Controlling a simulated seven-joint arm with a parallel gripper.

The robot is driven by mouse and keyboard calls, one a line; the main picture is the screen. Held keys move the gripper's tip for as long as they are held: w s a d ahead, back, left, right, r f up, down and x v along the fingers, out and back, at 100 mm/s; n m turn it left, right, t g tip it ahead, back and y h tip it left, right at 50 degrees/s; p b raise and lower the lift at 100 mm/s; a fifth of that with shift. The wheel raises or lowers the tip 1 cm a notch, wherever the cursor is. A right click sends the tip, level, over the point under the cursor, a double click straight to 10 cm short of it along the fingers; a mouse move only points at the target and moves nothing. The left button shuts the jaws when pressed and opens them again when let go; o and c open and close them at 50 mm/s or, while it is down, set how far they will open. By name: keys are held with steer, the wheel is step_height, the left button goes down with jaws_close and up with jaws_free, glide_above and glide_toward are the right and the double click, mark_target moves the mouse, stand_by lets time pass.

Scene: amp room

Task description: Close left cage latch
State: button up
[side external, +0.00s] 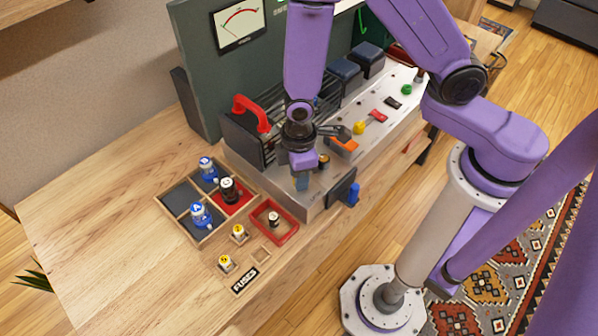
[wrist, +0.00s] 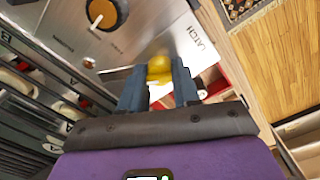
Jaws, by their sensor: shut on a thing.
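A yellow knob (wrist: 159,68) sits on the metal panel beside the printed word LATCH (wrist: 202,36) in the wrist view. My gripper (wrist: 159,84) is shut on this knob, with one blue-grey finger on each side. In the side external view my gripper (side external: 301,183) points down at the near left corner of the metal chassis (side external: 318,205) and hides the knob there. The dark cage (side external: 240,136) with its red handle (side external: 252,112) stands just behind and left of my gripper. I cannot tell from these frames whether the latch is engaged.
A wooden tray (side external: 167,211) with several blue and dark tubes stands left of the chassis. A red-rimmed tray (side external: 282,236) and yellow-topped pieces (side external: 226,263) lie in front. An orange dial (wrist: 101,13) is near the fingers. The table's left part is clear.

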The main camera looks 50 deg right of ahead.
steer(key=n, duration=0.5)
steer(key=shift+n, duration=0.4)
stand_by(0.4)
steer(key=o, duration=1.1)
steer(key=shift+c, duration=0.2)
step_height(320, 180, up, 18)
steer(key=shift+f, duration=0.25)
steer(key=s+d+r+m, duration=0.3)
steer(key=s+d+m, duration=0.2)
steer(key=s+d, duration=0.8)
steer(key=shift+s+r, duration=0.15)
steer(key=shift+s, duration=0.8)
